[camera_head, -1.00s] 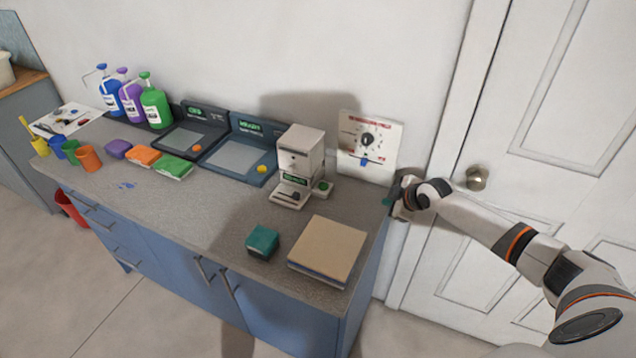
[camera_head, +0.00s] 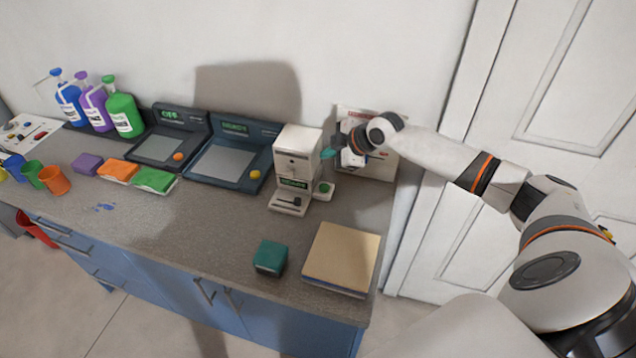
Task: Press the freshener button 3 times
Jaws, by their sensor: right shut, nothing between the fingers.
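A white box-shaped dispenser (camera_head: 297,155) with a small green label stands at the right part of the counter; I take it to be the freshener. A round green button (camera_head: 324,187) sits on a low white base at its right side. My right gripper (camera_head: 329,152) is shut and empty, with teal fingertips. In the picture it is just right of the dispenser's upper body and above the green button, apart from the button. My left gripper is not in view.
A wall panel with a dial (camera_head: 388,160) is partly hidden behind my right arm. A teal box (camera_head: 270,257) and a tan-topped block (camera_head: 341,258) lie at the front right. Two dark scale-like devices (camera_head: 232,155) stand left of the dispenser. Bottles (camera_head: 124,115) stand farther left.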

